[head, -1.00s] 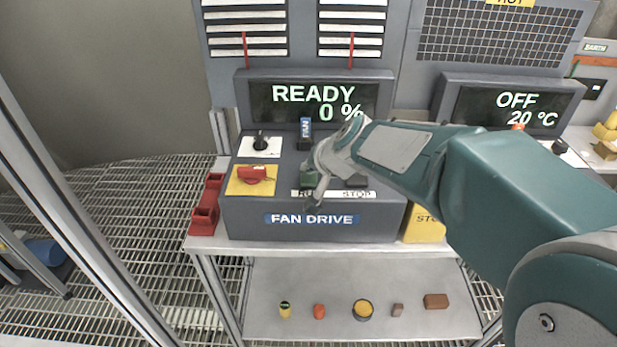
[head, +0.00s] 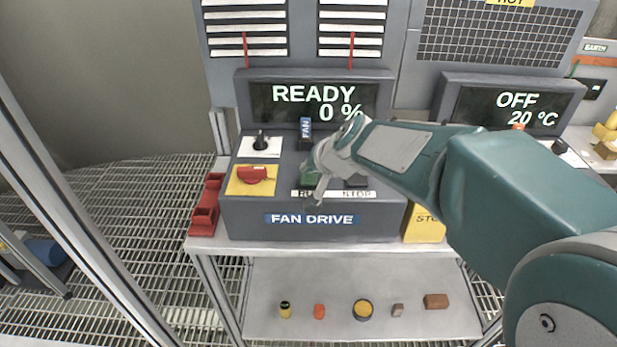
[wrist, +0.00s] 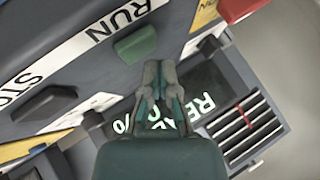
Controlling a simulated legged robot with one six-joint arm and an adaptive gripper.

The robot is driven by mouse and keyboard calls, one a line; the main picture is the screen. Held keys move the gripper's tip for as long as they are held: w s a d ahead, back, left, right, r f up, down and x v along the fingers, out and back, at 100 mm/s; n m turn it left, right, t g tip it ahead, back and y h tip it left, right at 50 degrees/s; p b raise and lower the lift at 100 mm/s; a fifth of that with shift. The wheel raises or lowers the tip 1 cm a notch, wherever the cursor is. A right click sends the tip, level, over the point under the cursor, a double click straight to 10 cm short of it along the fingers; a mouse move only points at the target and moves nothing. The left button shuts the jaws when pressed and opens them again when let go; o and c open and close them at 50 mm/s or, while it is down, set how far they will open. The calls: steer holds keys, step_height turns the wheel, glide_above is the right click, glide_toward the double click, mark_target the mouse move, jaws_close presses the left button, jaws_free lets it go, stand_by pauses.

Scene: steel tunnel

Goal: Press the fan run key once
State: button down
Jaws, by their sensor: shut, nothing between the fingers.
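The green run key (head: 309,181) is on top of the grey FAN DRIVE box (head: 240,215), behind the RUN label. My arm partly covers the key in the head view. In the wrist view the green key (wrist: 136,44) is in full view beside the RUN label (wrist: 130,10). My gripper (head: 314,192) is shut and empty. In the wrist view its fingertips (wrist: 158,65) are just beside the key; I cannot tell whether they touch it. The dark stop key (wrist: 45,103) is farther left there. The fan display (head: 315,102) reads READY, 0 %.
A red rotary switch (head: 254,175) on a yellow plate and a black knob (head: 261,142) are left of the keys. A blue-labelled FAN lever (head: 305,130) stands behind. The heater display (head: 512,105) reads OFF, 20 °C. Several small items lie on the lower shelf (head: 270,275).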

mark_target(310, 180)
steer(key=shift+f, duration=0.15)
steer(key=shift+f, duration=0.2)
steer(key=shift+f, duration=0.5)
stand_by(0.7)
steer(key=shift+r, duration=0.9)
steer(key=shift+r, duration=0.1)
steer(key=shift+r, duration=2.45)
